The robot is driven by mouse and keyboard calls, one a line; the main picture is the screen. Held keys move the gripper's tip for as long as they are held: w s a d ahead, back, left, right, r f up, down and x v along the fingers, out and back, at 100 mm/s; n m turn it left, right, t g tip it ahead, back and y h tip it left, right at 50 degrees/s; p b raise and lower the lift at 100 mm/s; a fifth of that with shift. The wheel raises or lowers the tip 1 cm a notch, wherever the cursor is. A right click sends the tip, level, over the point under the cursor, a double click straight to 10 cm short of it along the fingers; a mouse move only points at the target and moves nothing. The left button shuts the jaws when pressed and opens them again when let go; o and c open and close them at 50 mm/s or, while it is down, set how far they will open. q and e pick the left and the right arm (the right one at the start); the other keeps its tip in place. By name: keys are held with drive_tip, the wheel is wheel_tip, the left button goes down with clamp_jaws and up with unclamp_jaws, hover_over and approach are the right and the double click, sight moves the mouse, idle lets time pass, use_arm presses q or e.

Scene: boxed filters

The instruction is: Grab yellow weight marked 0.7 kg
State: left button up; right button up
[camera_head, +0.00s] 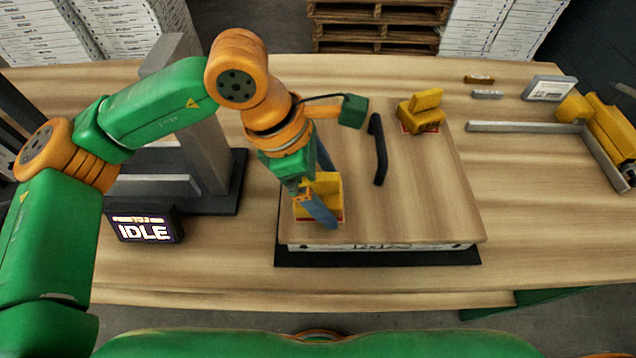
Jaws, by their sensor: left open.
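A yellow weight (330,186) sits on a red-edged patch at the left of a raised wooden board (440,215). A second yellow weight (420,116) sits on a similar patch at the board's back right. I cannot read a 0.7 kg mark on either. My left gripper (318,207) points down at the left weight, its blue-grey fingers over and beside it. It is open, and it partly hides that weight. I cannot tell if the fingers touch it. My right gripper is not in view.
A black handle (378,149) stands up from the board between the weights. More yellow blocks (606,124) lie at the far right by a grey metal rail (525,127). A display (146,228) reading IDLE stands left. The table's right front is clear.

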use_arm(q)
clamp_jaws()
drive_tip(key=shift+r, duration=0.1)
idle(0.3)
